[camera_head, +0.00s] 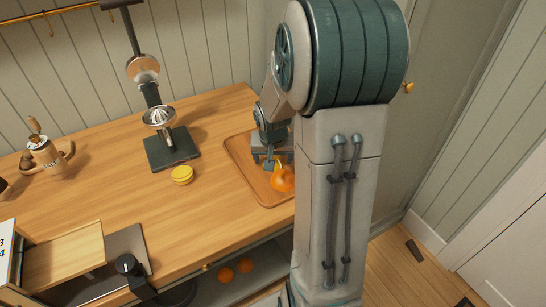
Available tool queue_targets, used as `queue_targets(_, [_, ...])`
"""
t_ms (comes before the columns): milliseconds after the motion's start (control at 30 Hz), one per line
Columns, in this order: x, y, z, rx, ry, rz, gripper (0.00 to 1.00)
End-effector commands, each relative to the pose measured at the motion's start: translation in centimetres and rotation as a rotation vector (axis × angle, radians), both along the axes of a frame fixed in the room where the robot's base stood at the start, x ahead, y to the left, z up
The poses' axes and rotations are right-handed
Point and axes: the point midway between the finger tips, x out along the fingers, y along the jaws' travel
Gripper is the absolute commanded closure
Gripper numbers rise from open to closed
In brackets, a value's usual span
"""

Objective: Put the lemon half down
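My gripper (270,160) is low over the wooden tray (240,160), partly hidden by my own arm. A small yellow piece (278,166), perhaps a lemon half, shows right at its fingertips, just above an orange (283,180). I cannot tell whether the fingers grip the yellow piece or whether it rests on the tray. Another yellow lemon piece (182,174) lies on the open counter, in front of the juicer and left of the tray.
The juicer (160,118) stands on a dark base at the back of the counter (215,200). A wooden holder (45,153) is at far left; a board (65,258) is at front left. Oranges (235,270) sit on a shelf below. Counter between lemon piece and tray is clear.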

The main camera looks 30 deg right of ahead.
Motion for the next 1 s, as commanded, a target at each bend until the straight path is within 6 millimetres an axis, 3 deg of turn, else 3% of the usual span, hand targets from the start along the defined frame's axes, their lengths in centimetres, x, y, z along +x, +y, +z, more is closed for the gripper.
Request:
queue_targets(267, [-0.3, 0.2, 1.9, -0.001, -0.004, -0.002, 0.27])
queue_targets(700, [-2.5, 1.4, 9.8, -0.001, -0.004, 0.0, 0.27])
queue_targets(1000, [-3.7, 2.5, 12.0, -0.002, 0.003, 0.023, 0.27])
